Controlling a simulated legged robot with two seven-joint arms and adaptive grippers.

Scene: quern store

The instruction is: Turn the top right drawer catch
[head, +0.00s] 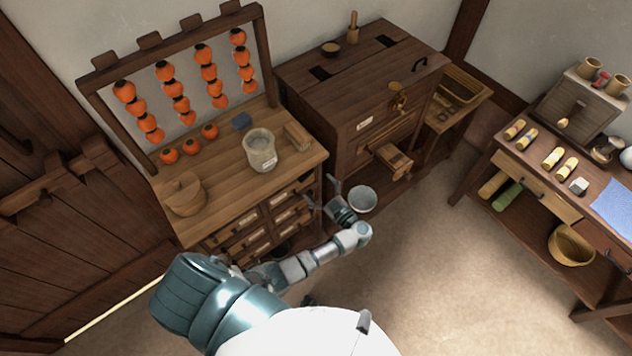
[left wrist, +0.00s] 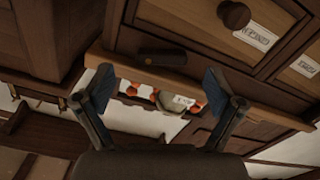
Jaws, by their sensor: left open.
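The top right drawer (head: 293,191) is in the wooden drawer chest under the persimmon rack. In the left wrist view, where the scene hangs upside down, a drawer front (left wrist: 185,18) with a round knob (left wrist: 235,14) and a paper label (left wrist: 257,37) looks shut. A dark, elongated catch (left wrist: 162,57) lies lengthwise along the drawer's edge beside the pale top board. My left gripper (head: 322,193) is at the chest's front right corner. In the left wrist view its open fingers (left wrist: 158,84) are spread either side of the catch, apart from it. My right gripper is not in view.
On the chest top (head: 225,178) stand a grey jar (head: 261,150) and a wooden tub (head: 185,194). A pale bowl (head: 362,199) is close to my gripper. Floor (head: 430,270) is clear at right.

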